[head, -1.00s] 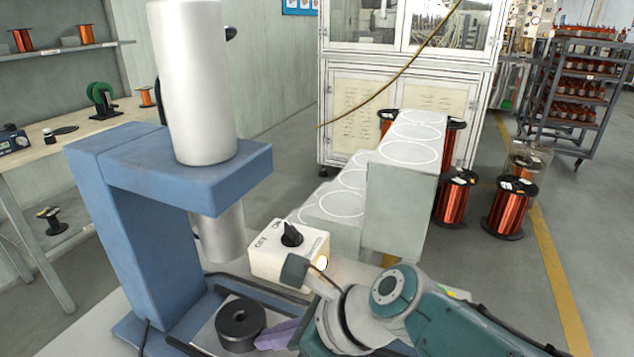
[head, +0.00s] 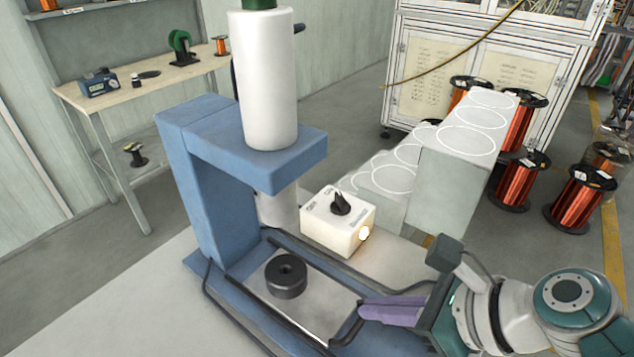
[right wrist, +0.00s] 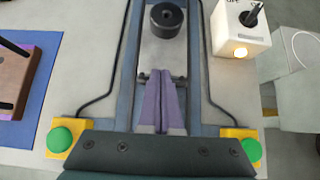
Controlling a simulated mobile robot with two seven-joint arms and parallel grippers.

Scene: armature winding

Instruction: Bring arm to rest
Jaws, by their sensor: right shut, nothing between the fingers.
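My right gripper (head: 362,312) comes in from the right in the head view, low over the front of the blue press (head: 218,230). Its purple fingers are closed together and hold nothing; they also show in the right wrist view (right wrist: 163,78). A black ring-shaped part (head: 286,280) with a centre hole sits on the press's metal plate, apart from the fingertips. In the right wrist view this black part (right wrist: 166,20) lies straight ahead of the fingers. My left gripper is in neither view.
A white switch box (head: 337,222) with a black knob and a lit lamp stands beside the press. Two green buttons on yellow boxes (right wrist: 60,140) (right wrist: 251,150) flank the press front. A blue mat with a brown block (right wrist: 14,80) lies at left. Grey stepped stand (head: 450,185) stands behind.

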